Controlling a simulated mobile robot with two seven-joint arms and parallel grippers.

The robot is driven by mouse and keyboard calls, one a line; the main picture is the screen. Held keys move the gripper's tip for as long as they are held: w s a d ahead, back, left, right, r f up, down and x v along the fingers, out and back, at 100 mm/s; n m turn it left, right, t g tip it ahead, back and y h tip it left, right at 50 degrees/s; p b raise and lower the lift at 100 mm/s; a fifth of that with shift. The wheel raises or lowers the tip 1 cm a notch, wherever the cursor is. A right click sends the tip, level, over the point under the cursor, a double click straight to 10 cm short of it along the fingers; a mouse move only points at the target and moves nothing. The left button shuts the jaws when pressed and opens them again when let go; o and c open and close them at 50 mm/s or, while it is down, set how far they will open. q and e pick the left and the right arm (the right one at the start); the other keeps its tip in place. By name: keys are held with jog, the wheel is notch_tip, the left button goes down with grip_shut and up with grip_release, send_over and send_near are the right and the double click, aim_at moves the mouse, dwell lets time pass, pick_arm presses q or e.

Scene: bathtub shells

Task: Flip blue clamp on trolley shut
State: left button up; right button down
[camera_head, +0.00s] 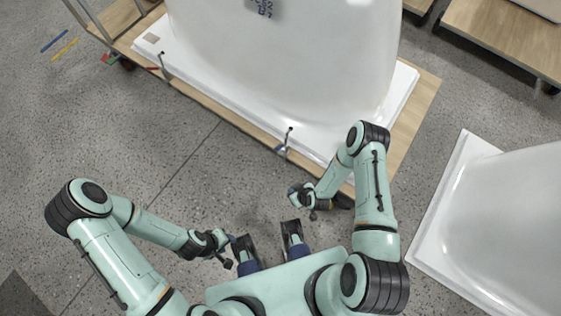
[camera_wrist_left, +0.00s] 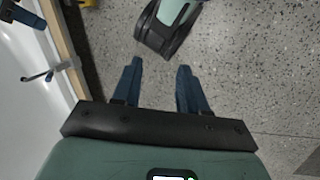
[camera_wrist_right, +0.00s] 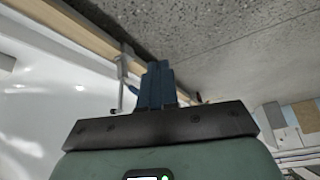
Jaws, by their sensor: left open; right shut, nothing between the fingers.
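The trolley (camera_head: 235,115) has a wooden deck under a white tub shell. The blue clamp (camera_head: 282,150) sits on its near edge, with a thin dark-tipped lever rising from it; whether it is shut is unclear. My left gripper (camera_head: 231,250) is open and empty, over the floor away from the trolley. My right gripper (camera_head: 300,196) is shut and empty near the trolley's edge. In its wrist view the closed fingers (camera_wrist_right: 156,80) are beside a pale clamp (camera_wrist_right: 124,65); contact is unclear.
Another clamp (camera_head: 162,65) stands farther left on the trolley edge. A second white tub shell (camera_head: 510,215) lies at the right. A wooden surface (camera_head: 500,35) is at the top right. Grey floor (camera_head: 180,180) lies clear between the trolley and my left arm.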

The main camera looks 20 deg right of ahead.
pick_arm(q)
jog(key=w+a+f+n+y+b, duration=0.1)
jog(key=w+a+f+b, duration=0.1)
jog(key=f+b, duration=0.55)
jog(key=w+a+f+b, duration=0.1)
jog(key=a+f+b, duration=0.1)
jog(key=f+b, duration=0.55)
pick_arm(e)
jog(key=w+d+f+n+t+h+p, duration=0.1)
jog(key=w+d+f+n+t, duration=0.1)
jog(key=w+f+n+t, duration=0.55)
jog(key=w+d+f+n+t+h+p, duration=0.1)
jog(key=w+d+f+n+t, duration=0.3)
jog(key=f+n, duration=0.6)
pick_arm(q)
jog(key=s+a+f+b, duration=0.1)
jog(key=s+f+b, duration=0.2)
jog(key=f, duration=0.3)
jog(key=shift+s+f+g, duration=0.15)
jog(key=shift+s+g, duration=0.25)
jog(key=shift+s, duration=0.3)
pick_arm(e)
jog(key=s+a+n+t+y, duration=0.3)
jog(key=a+n+t+y, duration=0.1)
jog(key=n, duration=0.3)
jog(key=shift+a+r+t, duration=0.4)
jog(key=shift+a+t, duration=0.05)
jog(key=shift+a, duration=0.2)
